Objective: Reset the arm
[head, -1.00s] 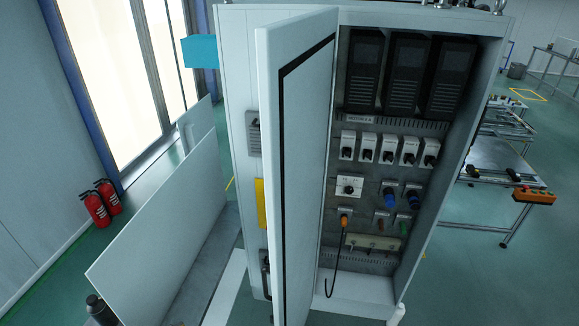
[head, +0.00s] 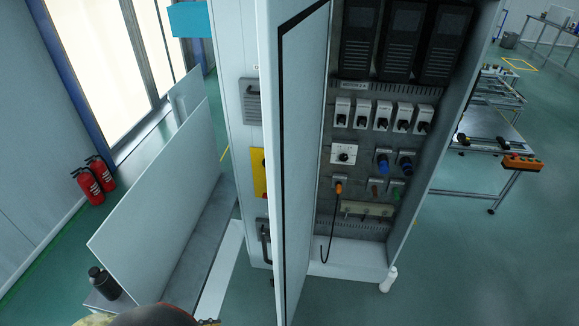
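My gripper is not in view. A dark rounded shape (head: 155,315) with yellowish and red bits beside it enters at the bottom edge of the head view; I cannot tell what it is. The grey control cabinet (head: 232,130) stands in the middle. Its door (head: 297,170) is swung open toward me. Inside are black modules (head: 399,42), a row of white breakers (head: 382,115), a white rotary switch (head: 345,154), and blue connectors (head: 383,162). An orange plug (head: 338,188) has a black cable hanging from it.
White panels (head: 160,200) lean left of the cabinet, with a dark bottle-like object (head: 103,283) near their front end. Two red fire extinguishers (head: 90,180) stand by the left wall. A work table (head: 490,135) with an orange button box (head: 522,163) is at right.

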